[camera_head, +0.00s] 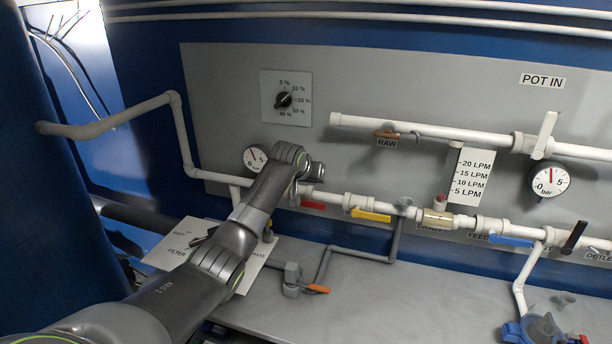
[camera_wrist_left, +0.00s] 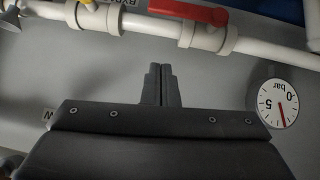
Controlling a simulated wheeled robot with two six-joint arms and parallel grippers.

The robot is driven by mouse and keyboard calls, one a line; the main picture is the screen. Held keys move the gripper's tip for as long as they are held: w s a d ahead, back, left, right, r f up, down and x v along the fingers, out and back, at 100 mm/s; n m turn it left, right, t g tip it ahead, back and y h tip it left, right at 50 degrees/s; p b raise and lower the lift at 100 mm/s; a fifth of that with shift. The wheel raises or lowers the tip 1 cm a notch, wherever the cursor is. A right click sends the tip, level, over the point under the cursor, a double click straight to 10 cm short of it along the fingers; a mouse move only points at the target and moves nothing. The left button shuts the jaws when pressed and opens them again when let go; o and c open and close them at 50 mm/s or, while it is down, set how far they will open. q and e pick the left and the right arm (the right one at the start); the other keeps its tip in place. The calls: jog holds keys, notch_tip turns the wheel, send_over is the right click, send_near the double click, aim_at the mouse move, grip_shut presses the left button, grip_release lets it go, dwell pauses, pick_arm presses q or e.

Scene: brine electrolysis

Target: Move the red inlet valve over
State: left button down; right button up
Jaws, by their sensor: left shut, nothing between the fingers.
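The red inlet valve handle (camera_head: 312,204) sits on the white lower pipe, just below and right of my left wrist. It lies roughly along the pipe. In the left wrist view, which looks upside down, the red handle (camera_wrist_left: 190,11) is at the top edge beside a white fitting. My left gripper (camera_wrist_left: 160,70) is shut and empty, its fingertips apart from the handle by a visible gap. In the head view my left arm partly covers the pipe left of the handle. My right gripper is not in view.
A yellow handle (camera_head: 371,215) is right of the red one, and a blue handle (camera_head: 510,240) is further along. A pressure gauge (camera_head: 256,158) is close left of my wrist. A grey bench (camera_head: 390,300) lies below, with an orange-handled valve (camera_head: 318,288).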

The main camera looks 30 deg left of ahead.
pick_arm(q)
jog(key=b+v, duration=0.1)
jog(key=v, duration=0.5)
jog(key=shift+d+b, duration=0.15)
jog(key=shift+b, duration=0.25)
jog(key=s+d+f+m+g, duration=0.2)
jog(key=s+d+f+g, duration=0.1)
jog(key=s+f, duration=1.8)
jog(key=s+d+f+g+y, duration=0.1)
jog(key=s+f, duration=0.1)
jog(key=s, duration=1.3)
jog(key=s+d+f+g, duration=0.1)
jog(key=s+f, duration=0.2)
jog(key=s, duration=1.1)
notch_tip(320, 180, down, 27)
jog(key=a+g+b, duration=0.1)
jog(key=g+b, duration=0.1)
jog(key=b, duration=0.2)
jog(key=s+f+b, duration=0.1)
jog(key=s+f, duration=0.6)
jog(key=f, duration=0.3)
jog(key=s+d+f+b, duration=0.1)
jog(key=s+f+b, duration=0.1)
jog(key=s+f, duration=0.6)
notch_tip(320, 180, down, 2)
jog(key=shift+s+f+g+h, duration=0.1)
jog(key=shift+s+g+h, duration=0.2)
jog(key=shift+g, duration=0.1)
